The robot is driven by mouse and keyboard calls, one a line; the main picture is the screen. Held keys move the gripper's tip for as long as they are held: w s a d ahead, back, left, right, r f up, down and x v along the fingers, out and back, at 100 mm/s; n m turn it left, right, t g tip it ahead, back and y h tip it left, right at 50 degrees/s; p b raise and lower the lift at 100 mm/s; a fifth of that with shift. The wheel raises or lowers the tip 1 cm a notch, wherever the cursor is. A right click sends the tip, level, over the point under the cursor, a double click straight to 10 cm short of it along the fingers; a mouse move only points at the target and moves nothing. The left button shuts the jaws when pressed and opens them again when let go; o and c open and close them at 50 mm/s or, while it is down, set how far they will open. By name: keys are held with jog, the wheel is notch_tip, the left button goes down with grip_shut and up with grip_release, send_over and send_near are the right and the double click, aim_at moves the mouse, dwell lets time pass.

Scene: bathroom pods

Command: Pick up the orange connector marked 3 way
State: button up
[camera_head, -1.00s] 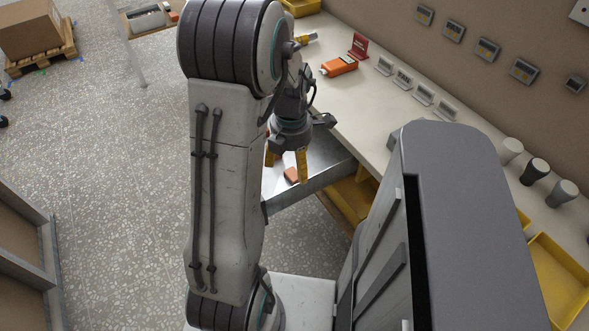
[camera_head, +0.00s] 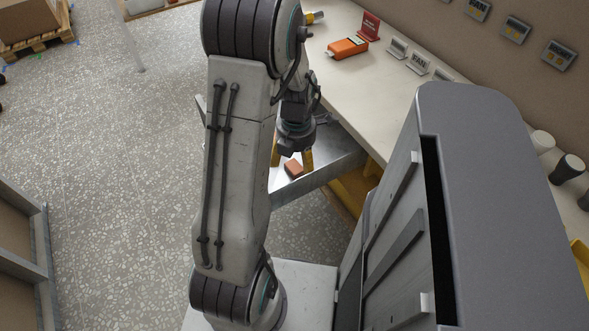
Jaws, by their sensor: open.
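A small orange block (camera_head: 293,168), which looks like the connector, lies on a grey metal tray or shelf (camera_head: 330,165) beside the bench. Any marking on it is too small to read. My gripper (camera_head: 293,162) points down over the tray with its yellow fingers apart, open and empty. In the picture the block shows between the fingers, toward the right one. I cannot tell how high the fingertips are above the tray. The left finger is partly hidden behind my arm, as is the left part of the tray.
The pale bench (camera_head: 380,75) runs along the wall, with an orange handheld device (camera_head: 347,48), a red sign (camera_head: 370,26) and small label stands (camera_head: 418,63). A yellow bin (camera_head: 352,190) sits under the bench edge. Speckled floor (camera_head: 120,150) at left is open.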

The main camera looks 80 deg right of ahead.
jog(key=shift+f, duration=1.05)
jog(key=shift+c, duration=0.4)
jog(key=c, duration=1.1)
